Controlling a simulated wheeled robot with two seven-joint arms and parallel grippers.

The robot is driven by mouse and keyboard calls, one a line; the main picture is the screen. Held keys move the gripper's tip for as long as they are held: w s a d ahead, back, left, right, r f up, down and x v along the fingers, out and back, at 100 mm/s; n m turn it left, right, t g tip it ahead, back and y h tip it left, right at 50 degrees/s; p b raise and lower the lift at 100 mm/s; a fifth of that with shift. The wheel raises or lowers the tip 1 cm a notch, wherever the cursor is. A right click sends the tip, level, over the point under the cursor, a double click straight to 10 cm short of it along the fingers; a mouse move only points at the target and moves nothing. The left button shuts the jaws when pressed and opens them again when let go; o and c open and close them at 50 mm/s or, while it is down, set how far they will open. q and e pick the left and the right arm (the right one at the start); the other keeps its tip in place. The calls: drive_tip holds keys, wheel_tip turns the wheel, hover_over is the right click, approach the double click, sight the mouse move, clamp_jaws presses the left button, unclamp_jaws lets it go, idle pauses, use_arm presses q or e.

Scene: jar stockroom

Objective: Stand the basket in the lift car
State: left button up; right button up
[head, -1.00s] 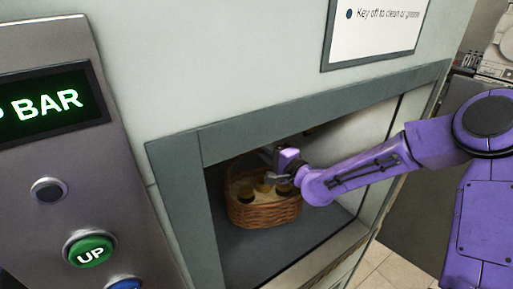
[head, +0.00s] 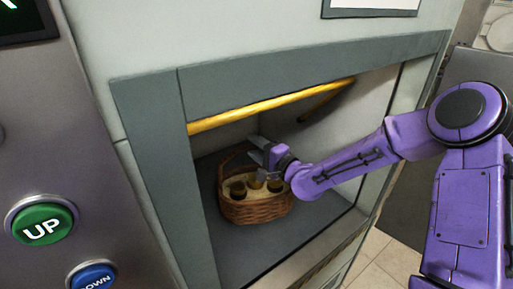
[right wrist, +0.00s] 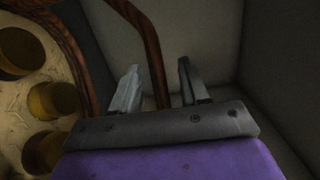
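The brown wicker basket (head: 258,211), with several dark-topped jars in it, stands upright on the grey floor of the lift car (head: 312,218). My right gripper (head: 256,149) is over the basket inside the car, its fingers spread. Jars (right wrist: 52,100) show at left there. My left gripper is out of view.
A yellow bar (head: 270,105) crosses the opening under its grey top frame (head: 290,78), above my right forearm. A metal panel with a green UP button (head: 42,225) and a blue DOWN button (head: 93,279) stands at left. Car floor is free right of the basket.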

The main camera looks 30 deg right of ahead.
drive_tip(key=shift+r, duration=0.15)
drive_tip(key=b+v, duration=0.1)
drive_tip(key=v, duration=0.4)
drive_tip(key=shift+s, duration=0.35)
drive_tip(key=p+v, duration=0.1)
drive_tip(key=v, duration=0.5)
drive_tip(key=shift+s, duration=0.15)
drive_tip(key=shift+d, duration=0.1)
